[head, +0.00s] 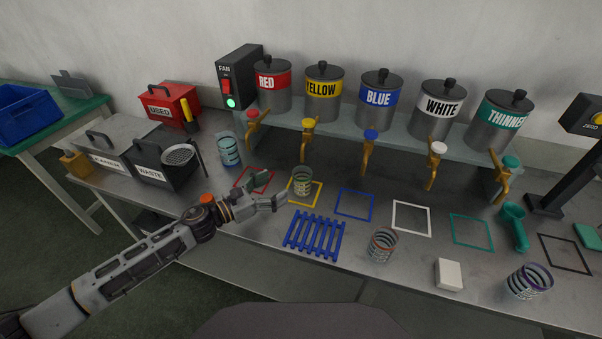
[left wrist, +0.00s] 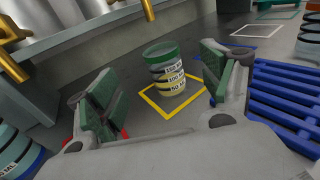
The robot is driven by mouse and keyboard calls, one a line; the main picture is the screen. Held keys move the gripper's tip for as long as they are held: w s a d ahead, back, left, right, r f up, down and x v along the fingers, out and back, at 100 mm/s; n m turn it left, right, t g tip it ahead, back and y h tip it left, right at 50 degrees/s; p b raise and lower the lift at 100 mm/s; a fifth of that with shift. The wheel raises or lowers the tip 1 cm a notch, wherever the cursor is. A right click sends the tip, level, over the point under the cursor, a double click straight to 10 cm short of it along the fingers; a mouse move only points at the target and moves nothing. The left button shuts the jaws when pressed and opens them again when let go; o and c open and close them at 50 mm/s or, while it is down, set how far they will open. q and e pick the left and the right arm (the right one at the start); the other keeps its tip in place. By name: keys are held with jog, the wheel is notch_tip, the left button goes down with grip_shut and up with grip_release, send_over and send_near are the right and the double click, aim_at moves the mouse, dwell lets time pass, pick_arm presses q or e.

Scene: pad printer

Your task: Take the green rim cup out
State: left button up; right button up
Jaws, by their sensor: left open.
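The green rim cup (head: 302,181) stands upright on the yellow square outline (head: 318,200), below the yellow tap (head: 307,140). In the left wrist view the cup (left wrist: 166,72) shows a green rim, dark measuring marks and a yellowish lower part. My left gripper (head: 280,196) is open and low over the bench, just left of the cup. In the left wrist view its two fingers (left wrist: 160,92) are spread, with the cup ahead in the gap between them and apart from both. My right gripper is not in view.
A teal-banded cup (head: 230,150) stands left of the red outline (head: 256,180). A blue slatted rack (head: 314,236) lies right of my gripper. An orange-rimmed cup (head: 381,246) and a white block (head: 449,274) are farther right. The blue outline (head: 354,205) is empty.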

aim_at(302, 169)
pick_arm(q)
jog(key=shift+x, duration=1.75)
jog(key=x, duration=0.4)
jog(key=shift+p, duration=0.4)
jog(key=shift+x, duration=1.9)
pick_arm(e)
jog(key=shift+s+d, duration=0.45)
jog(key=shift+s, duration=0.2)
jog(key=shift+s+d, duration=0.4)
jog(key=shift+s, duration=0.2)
pick_arm(q)
jog(key=c, duration=1.3)
jog(key=shift+r+p, duration=0.8)
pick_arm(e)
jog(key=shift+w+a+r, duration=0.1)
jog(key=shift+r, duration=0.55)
pick_arm(q)
jog(key=shift+s, duration=0.1)
